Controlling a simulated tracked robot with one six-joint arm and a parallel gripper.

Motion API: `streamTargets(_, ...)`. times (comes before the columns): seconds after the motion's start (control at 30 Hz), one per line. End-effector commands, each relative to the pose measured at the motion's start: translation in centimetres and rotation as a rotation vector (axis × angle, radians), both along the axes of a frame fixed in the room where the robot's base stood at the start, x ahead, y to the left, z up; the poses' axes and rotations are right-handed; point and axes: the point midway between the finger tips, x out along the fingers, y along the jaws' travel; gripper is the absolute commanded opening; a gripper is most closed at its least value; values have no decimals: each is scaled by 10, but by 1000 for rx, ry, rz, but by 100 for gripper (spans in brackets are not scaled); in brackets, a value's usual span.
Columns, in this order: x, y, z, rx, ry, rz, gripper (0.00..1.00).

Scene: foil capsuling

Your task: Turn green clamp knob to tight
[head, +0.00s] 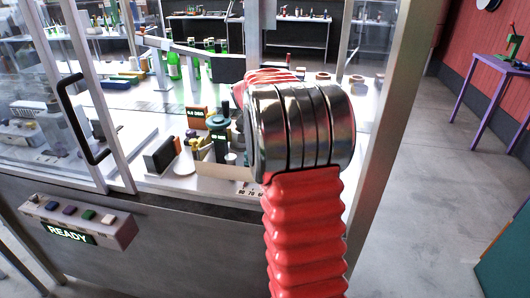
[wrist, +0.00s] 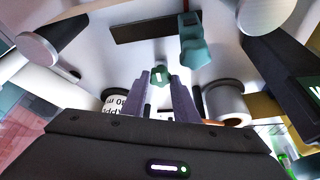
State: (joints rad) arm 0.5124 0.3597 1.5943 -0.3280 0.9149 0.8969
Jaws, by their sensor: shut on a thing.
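In the wrist view a small green clamp knob (wrist: 158,75) with a pale mark on it sits between the fingertips of my gripper (wrist: 160,84). The two purple-grey fingers are shut on the knob, one on each side. A larger teal part (wrist: 193,48) shows above and to the right of the knob. In the head view my arm covers much of the bench, and I cannot make out the fingers or the knob there. A teal-topped fixture (head: 218,122) stands on the bench just left of my arm. I cannot read the knob's setting.
A pale roll-like cylinder (wrist: 227,102) stands close to the right of the fingers, and a white labelled cylinder (wrist: 115,105) to the left. The glass enclosure frame (head: 372,130) rises right of my arm. A control panel (head: 80,222) reading READY is at the front left.

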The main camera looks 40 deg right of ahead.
Motion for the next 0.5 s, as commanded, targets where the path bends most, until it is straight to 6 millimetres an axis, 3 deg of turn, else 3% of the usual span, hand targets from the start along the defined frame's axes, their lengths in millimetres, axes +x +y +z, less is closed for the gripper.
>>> streamTargets(0.1, -2, -2, 0, -1, 2, -3, 4)
streamTargets(0.13, -2, -2, 0, -1, 2, -3, 28)
streamTargets(0.37, -1, -1, 0, 0, 1, -2, 44)
streamTargets(0.5, -1, -1, 0, 0, 1, 0, 46)
